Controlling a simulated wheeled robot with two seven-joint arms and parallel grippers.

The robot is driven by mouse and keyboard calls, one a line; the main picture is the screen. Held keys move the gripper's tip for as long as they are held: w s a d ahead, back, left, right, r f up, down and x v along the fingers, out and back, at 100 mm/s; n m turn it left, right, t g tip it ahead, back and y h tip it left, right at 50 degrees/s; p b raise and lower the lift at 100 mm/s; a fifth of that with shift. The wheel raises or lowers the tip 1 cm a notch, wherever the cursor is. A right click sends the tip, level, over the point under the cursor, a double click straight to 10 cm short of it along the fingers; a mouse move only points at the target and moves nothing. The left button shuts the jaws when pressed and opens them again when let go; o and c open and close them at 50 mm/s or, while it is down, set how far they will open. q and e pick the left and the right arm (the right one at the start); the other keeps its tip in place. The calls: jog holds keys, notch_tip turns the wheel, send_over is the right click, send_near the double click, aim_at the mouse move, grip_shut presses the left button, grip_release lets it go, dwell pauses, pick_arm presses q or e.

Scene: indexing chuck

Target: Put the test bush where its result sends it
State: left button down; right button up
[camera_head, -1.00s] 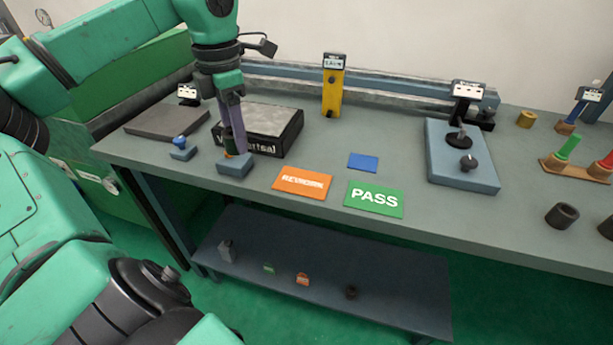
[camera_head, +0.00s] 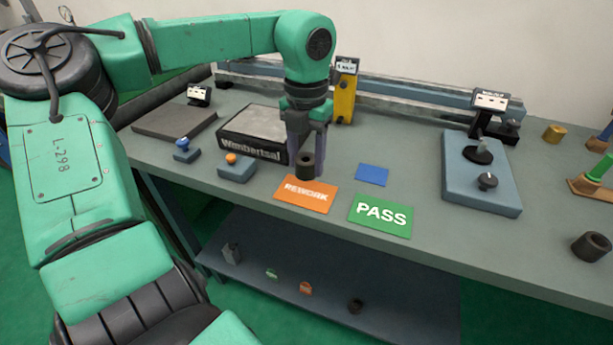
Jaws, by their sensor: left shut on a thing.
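The test bush (camera_head: 305,166) is a dark, short cylinder with a hole in its top. My left gripper (camera_head: 306,154) points down and is shut on it, holding it over the back right part of the orange REWORK card (camera_head: 304,195); I cannot tell how high above the card it is. The green PASS card (camera_head: 381,216) lies to the right and nearer the front edge. A small blue block (camera_head: 237,167) with an orange knob (camera_head: 231,158) sits to the left of the REWORK card. My right gripper is not in view.
A black box with a grey top (camera_head: 252,148) stands just left of the gripper. A plain blue card (camera_head: 372,175) lies behind the PASS card. A blue fixture (camera_head: 482,190) with a dial stands at the right. Another dark bush (camera_head: 591,247) stands near the right edge.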

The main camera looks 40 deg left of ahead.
aim_at(306, 192)
pick_arm(q)
jog(key=shift+f, duration=2.7)
jog(key=shift+c, duration=1.4)
grip_release()
jog(key=shift+s, duration=0.1)
jog(key=shift+r, duration=0.2)
notch_tip(306, 192, up, 12)
